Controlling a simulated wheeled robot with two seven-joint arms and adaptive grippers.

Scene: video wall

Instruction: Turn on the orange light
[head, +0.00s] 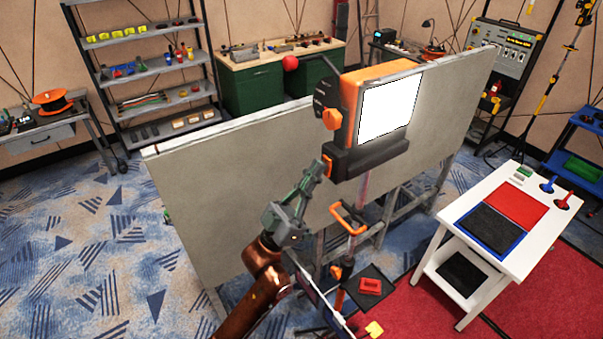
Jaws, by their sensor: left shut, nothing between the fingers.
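The orange light (348,100) is a boxy orange and black lamp with a square face (388,108) that shows bright white. An orange knob (332,118) sits on its left side, and a red ball (290,63) on a thin rod sticks out above. A small orange part (327,166) is at the left end of the black base (365,157). My left gripper (322,168) is shut and empty, its tips at or very near this small orange part; I cannot tell whether they touch. My right gripper is out of view.
A long grey panel (220,190) stands behind the lamp. A white cart (520,255) with red and dark mats stands at the right. An orange-handled stand (350,218) is below the lamp. Shelves (160,70) and a green cabinet (250,90) line the back. Carpet at left is clear.

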